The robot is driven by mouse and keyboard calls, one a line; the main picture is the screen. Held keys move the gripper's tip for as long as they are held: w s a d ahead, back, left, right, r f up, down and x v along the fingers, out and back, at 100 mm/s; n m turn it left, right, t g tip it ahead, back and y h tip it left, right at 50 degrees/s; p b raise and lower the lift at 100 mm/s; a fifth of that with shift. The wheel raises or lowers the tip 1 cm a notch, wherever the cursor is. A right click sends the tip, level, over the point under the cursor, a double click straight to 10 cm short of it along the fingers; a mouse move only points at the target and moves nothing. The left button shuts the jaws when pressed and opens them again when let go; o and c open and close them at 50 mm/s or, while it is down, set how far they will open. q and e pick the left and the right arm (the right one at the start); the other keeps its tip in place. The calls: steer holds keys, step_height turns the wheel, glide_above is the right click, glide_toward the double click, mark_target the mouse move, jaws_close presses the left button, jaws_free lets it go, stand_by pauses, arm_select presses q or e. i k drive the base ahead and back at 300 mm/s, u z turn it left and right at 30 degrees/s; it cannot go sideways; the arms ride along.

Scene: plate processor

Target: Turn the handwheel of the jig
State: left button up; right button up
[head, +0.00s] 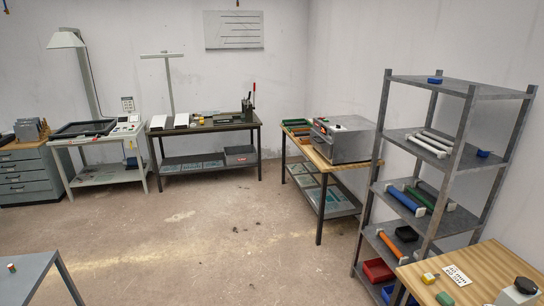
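I cannot make out a handwheel or a jig for certain. A small dark device with a red-tipped upright lever (252,98) stands at the right end of the dark workbench (205,129) by the back wall. A black rounded part (526,285) sits on a pale block on the wooden table (478,258) at the lower right, cut off by the picture edge. Neither of my grippers shows in the head view.
A grey metal shelf (463,92) with coloured rolls stands at right. A grey box machine (343,139) is on a wooden bench. A white table (108,177) and grey drawer cabinet (30,180) stand at left. A grey table (28,277) is lower left. The middle floor is clear.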

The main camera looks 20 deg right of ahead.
mark_target(525, 286)
steer(key=z, duration=0.15)
steer(key=i, duration=1.85)
steer(key=z, duration=0.9)
steer(key=i, duration=0.95)
steer(key=z, duration=1.75)
steer(key=i, duration=0.75)
steer(key=z, duration=0.55)
